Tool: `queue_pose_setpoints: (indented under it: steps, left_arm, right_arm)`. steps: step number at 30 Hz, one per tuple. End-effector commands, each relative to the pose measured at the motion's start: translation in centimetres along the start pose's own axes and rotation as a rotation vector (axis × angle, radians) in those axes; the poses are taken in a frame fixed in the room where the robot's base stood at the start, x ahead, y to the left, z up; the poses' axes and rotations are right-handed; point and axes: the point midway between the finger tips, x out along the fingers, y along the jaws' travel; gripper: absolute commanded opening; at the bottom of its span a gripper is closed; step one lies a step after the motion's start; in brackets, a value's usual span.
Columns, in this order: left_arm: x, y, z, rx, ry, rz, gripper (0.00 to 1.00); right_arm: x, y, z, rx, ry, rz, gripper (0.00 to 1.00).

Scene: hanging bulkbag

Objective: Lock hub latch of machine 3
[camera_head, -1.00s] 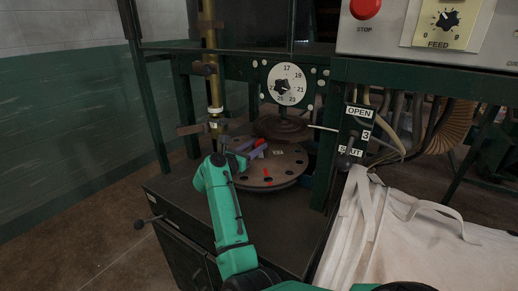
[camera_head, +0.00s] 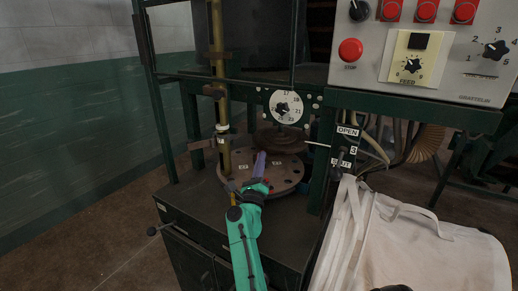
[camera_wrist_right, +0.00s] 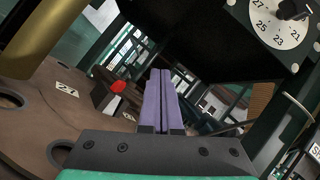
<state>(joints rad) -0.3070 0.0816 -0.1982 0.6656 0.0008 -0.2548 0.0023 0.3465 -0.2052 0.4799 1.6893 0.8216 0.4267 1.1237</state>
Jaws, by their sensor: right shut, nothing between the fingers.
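The round brown hub plate (camera_head: 288,178) with holes and number tags lies on the dark cabinet of the machine. A small red piece (camera_head: 267,181) shows at my right gripper in the head view; in the wrist view a red knob (camera_wrist_right: 118,87) on a dark block stands left of the fingers. My right gripper (camera_head: 260,163) has purple fingers, shut and empty, pointing away over the plate; they also show in the wrist view (camera_wrist_right: 160,98). Whether they touch the block is unclear. A black-knobbed lever (camera_head: 339,158) hangs at the OPEN/SHUT labels beside the number 3. My left gripper is out of view.
The control panel (camera_head: 450,75) is at upper right. A white bulk bag (camera_head: 410,245) fills the lower right. Open floor lies left.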

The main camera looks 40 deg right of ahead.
Motion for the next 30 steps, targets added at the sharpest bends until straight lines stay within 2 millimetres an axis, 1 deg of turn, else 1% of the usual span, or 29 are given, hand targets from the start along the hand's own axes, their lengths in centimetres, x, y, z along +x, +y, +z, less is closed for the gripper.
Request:
queue_pose_setpoints:
  steps: [1, 2, 3, 6, 9, 11, 14, 26, 27, 30]
  left_arm:
    - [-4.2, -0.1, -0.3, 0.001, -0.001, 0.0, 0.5]
    - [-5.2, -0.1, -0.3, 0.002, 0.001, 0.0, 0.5]
    - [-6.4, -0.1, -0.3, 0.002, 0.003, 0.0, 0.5]
    - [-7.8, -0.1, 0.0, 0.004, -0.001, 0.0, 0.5]
    - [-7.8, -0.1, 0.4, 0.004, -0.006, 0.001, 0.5]
    - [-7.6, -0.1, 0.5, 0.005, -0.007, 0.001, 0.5]
    - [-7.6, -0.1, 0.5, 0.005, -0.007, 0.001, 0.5]
    - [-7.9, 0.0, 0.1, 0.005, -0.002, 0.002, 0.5]
    - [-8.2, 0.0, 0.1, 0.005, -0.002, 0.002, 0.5]
    - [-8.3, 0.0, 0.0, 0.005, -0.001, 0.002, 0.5]
  right_arm:
    - [0.1, -2.3, 0.8, -0.173, -0.08, 0.113, 0.0]
    - [-0.5, -2.8, 0.2, -0.282, -0.122, 0.195, 0.0]
    - [-1.5, -3.3, -0.9, -0.419, -0.158, 0.303, 0.0]
    - [-3.9, -4.5, -4.2, -0.672, -0.18, 0.509, 0.0]
    - [-5.1, -4.9, -6.1, -0.772, -0.172, 0.593, 0.0]
    - [-5.0, -4.5, -6.5, -0.782, -0.171, 0.602, 0.0]
    - [-3.8, -3.7, -6.5, -0.779, -0.172, 0.598, 0.0]
    - [3.3, 1.2, -7.1, -0.775, -0.171, 0.597, 0.0]
    - [3.4, 2.0, -6.5, -0.771, -0.17, 0.599, 0.0]
    - [3.9, 3.3, -5.8, -0.772, -0.17, 0.598, 0.0]
